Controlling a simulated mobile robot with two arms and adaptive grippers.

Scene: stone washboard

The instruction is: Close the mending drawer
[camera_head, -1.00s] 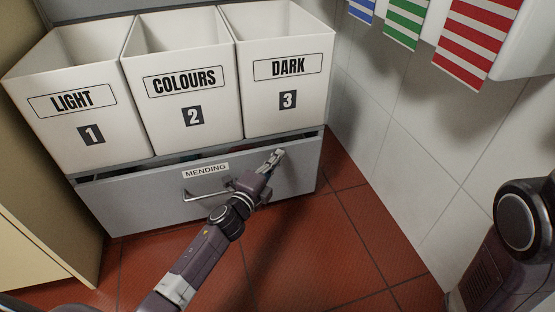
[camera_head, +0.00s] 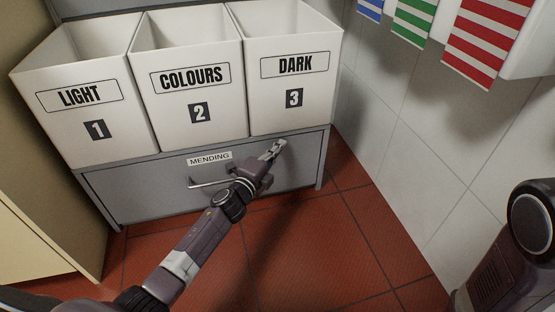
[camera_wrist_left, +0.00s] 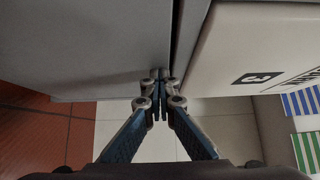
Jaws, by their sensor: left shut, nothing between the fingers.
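The mending drawer (camera_head: 130,194) is a wide grey front with a bar handle and a MENDING label, under the bins in the head view. Its front looks about flush with the grey cabinet, with only a thin dark line along its top edge. My left gripper (camera_head: 275,150) is shut and empty at the upper right part of the drawer front. In the left wrist view the closed fingertips (camera_wrist_left: 160,76) are at the grey front (camera_wrist_left: 85,45), close to the dark seam; contact is hard to tell. My right gripper is out of view.
White bins LIGHT (camera_head: 75,125), COLOURS (camera_head: 170,110) and DARK (camera_head: 310,100) stand on top of the cabinet. A tiled wall (camera_head: 400,150) is to the right, a beige unit (camera_head: 50,200) to the left. Red floor tiles (camera_head: 330,240) in front are clear.

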